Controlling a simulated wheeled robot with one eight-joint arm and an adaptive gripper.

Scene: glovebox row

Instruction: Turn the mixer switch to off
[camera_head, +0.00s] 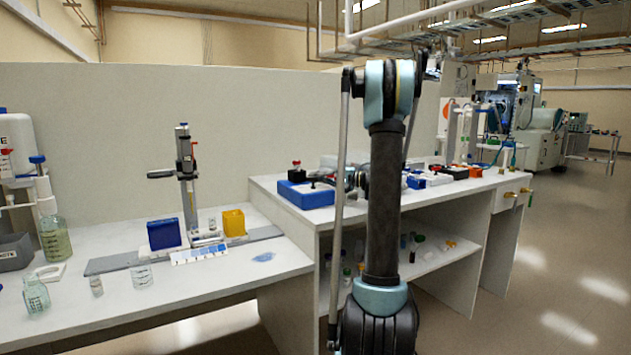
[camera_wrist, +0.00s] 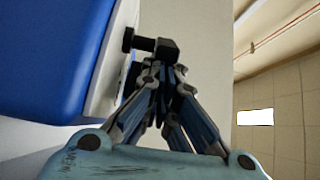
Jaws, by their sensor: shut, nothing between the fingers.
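A blue box (camera_head: 305,194) with a light top panel stands at the near left corner of the raised bench; I take it for the mixer. A small dark knob (camera_head: 313,185) shows on its top. In the wrist view the blue box (camera_wrist: 50,50) fills the left side, and a dark knob-like piece (camera_wrist: 128,39) sticks out beside its panel. My gripper (camera_wrist: 160,68) is shut and empty, its tips close to that dark piece; I cannot tell whether they touch it. In the head view my gripper (camera_head: 350,180) is just right of the box, partly hidden by my arm.
A black box with a red knob (camera_head: 296,172) stands behind the blue box. More small devices line the raised bench to the right. A lower bench (camera_head: 190,285) at left holds a stand (camera_head: 185,175), a blue rack, a yellow block and glassware. Open floor lies at right.

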